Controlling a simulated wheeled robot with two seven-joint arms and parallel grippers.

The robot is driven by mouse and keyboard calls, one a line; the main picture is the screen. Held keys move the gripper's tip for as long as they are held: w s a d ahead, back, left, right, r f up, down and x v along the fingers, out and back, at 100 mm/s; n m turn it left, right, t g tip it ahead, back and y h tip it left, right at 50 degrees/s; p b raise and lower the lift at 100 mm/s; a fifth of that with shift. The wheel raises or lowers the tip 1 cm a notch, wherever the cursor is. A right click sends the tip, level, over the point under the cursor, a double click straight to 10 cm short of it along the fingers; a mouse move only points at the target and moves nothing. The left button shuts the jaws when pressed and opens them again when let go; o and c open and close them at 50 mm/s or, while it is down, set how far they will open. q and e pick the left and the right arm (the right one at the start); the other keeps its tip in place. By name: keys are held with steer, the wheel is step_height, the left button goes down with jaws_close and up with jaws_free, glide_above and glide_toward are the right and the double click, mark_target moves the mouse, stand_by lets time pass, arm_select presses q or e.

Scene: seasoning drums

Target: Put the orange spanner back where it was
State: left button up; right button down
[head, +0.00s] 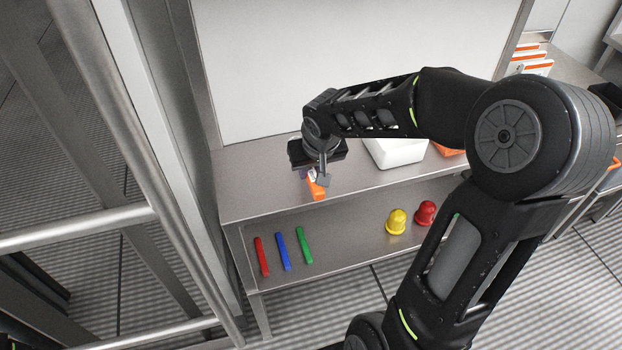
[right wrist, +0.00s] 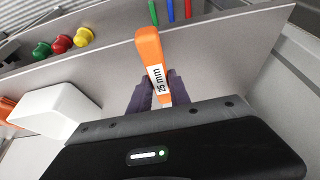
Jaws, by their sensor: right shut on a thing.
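The orange spanner (head: 317,188) shows below my right gripper (head: 312,177) in the head view, over the upper shelf near its front edge. In the right wrist view the orange spanner (right wrist: 149,50) has a white label reading 25 mm, and its orange end points away from the gripper. The dark fingers of my right gripper (right wrist: 152,92) are shut on it. I cannot tell whether the spanner touches the shelf. The rest of it is hidden behind the gripper body. My left gripper is not in view.
The upper shelf (head: 250,190) is bare at left. A white bin (head: 395,153) stands right of the gripper. The lower shelf holds red (head: 261,256), blue (head: 283,252) and green (head: 303,245) bars, plus yellow (head: 397,222) and red (head: 425,212) knobs. A metal frame (head: 140,150) rises at left.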

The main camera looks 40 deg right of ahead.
steer(key=shift+f, duration=1.85)
steer(key=shift+f, duration=0.15)
steer(key=c, duration=1.2)
jaws_free()
steer(key=shift+r, duration=0.45)
steer(key=b+v, duration=0.1)
steer(key=v, duration=1)
steer(key=shift+s+a+r, duration=0.1)
steer(key=shift+r, duration=0.1)
